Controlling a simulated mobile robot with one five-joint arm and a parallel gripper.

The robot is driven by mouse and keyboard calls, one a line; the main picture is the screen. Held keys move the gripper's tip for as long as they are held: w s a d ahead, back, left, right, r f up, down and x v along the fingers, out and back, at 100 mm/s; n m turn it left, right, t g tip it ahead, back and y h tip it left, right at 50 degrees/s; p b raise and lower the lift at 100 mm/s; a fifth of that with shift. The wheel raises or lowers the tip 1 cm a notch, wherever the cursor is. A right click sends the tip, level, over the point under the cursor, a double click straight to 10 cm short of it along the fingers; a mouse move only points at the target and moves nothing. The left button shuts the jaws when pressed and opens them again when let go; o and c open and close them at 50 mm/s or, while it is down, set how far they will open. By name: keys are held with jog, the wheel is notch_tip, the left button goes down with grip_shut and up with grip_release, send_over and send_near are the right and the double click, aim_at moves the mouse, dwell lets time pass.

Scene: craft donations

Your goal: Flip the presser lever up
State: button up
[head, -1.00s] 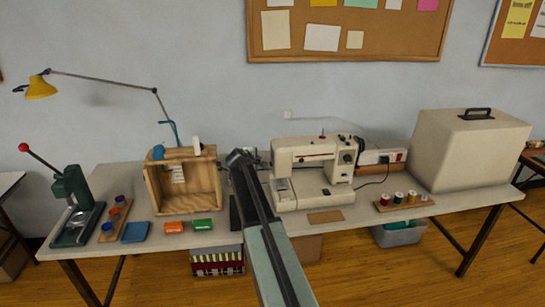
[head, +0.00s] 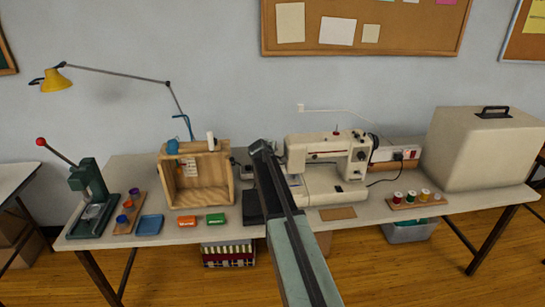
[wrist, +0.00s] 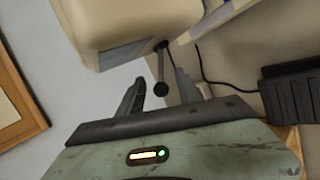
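The cream sewing machine (head: 345,148) stands on the table, and its end fills the upper left of the wrist view (wrist: 125,28). The presser lever (wrist: 161,66), a thin dark rod with a round black knob, hangs down from the machine's underside. My gripper (wrist: 159,80) is open, with one finger on each side of the lever in that picture. The knob shows between the fingers, with gaps on both sides; I cannot tell its exact depth between them. In the head view my gripper (head: 260,148) is at the machine's left end, and the lever is hidden there.
A black foot pedal (wrist: 292,92) shows at right in the wrist view. A wooden box (head: 195,176) stands left of my arm. A spool rack (head: 415,200) and a large cream case (head: 480,155) are to the right. Small coloured boxes lie along the front edge.

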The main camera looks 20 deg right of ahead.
jog(key=shift+w+a, duration=0.1)
jog(key=shift+a, duration=0.05)
jog(key=p+v, duration=0.4)
jog(key=v, duration=0.3)
jog(key=shift+s+a+r, duration=0.15)
jog(key=shift+s+r, duration=0.05)
jog(key=shift+s, duration=0.05)
